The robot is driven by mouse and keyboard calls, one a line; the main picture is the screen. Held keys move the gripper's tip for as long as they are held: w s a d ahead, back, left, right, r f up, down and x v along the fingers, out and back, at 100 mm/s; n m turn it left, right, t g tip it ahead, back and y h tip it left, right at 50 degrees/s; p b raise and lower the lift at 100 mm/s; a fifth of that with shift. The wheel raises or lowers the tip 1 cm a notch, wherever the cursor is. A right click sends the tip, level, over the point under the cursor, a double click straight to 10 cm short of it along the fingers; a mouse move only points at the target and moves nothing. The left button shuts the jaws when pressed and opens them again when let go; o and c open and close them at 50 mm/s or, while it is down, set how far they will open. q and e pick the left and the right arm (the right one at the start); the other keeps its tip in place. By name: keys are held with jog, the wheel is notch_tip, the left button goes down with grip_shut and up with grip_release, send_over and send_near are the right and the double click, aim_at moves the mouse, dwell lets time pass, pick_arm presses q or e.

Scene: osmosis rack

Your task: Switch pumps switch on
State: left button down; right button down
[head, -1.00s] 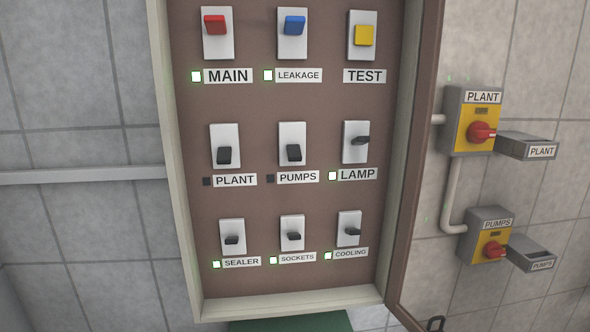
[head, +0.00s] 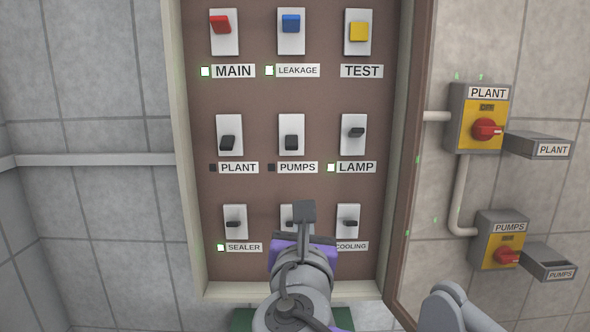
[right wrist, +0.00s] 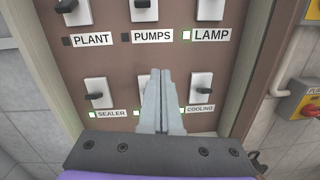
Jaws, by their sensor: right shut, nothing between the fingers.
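The pumps switch (head: 291,142) is a black lever on a white plate in the middle row of the brown panel. Its lever is down, and the indicator beside the PUMPS label (head: 297,168) is dark. In the right wrist view the pumps switch (right wrist: 144,8) is cut by the top edge. My right gripper (head: 304,208) is shut and empty, below the PUMPS label and in front of the sockets switch, partly hiding it. In the right wrist view its closed fingers (right wrist: 160,78) point up toward the PUMPS label. My left gripper is not in view.
The plant switch (head: 229,142) and lamp switch (head: 353,133) flank the pumps switch. The cabinet's raised frame (head: 192,200) surrounds the panel. Right of it, yellow rotary boxes for plant (head: 466,130) and pumps (head: 487,252) are on the tiled wall.

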aim_at(292, 144)
jog(key=shift+s+a+r+n+t+y, duration=0.15)
jog(key=shift+a+r+n+t+y, duration=0.25)
jog(key=shift+a+r+n, duration=0.65)
jog(key=w, duration=0.6)
jog(key=w+r, duration=0.1)
jog(key=w, duration=0.2)
jog(key=shift+w+d+p, duration=0.1)
jog(key=shift+w+p, duration=0.2)
jog(key=shift+p, duration=0.1)
jog(key=r, duration=0.2)
jog(key=shift+s+r+p, duration=0.3)
jog(key=shift+s+r, duration=0.35)
jog(key=shift+r, duration=0.15)
jog(key=shift+s+r+g+p, duration=0.1)
jog(key=shift+r+g+p, duration=0.1)
jog(key=shift+g+p, duration=0.3)
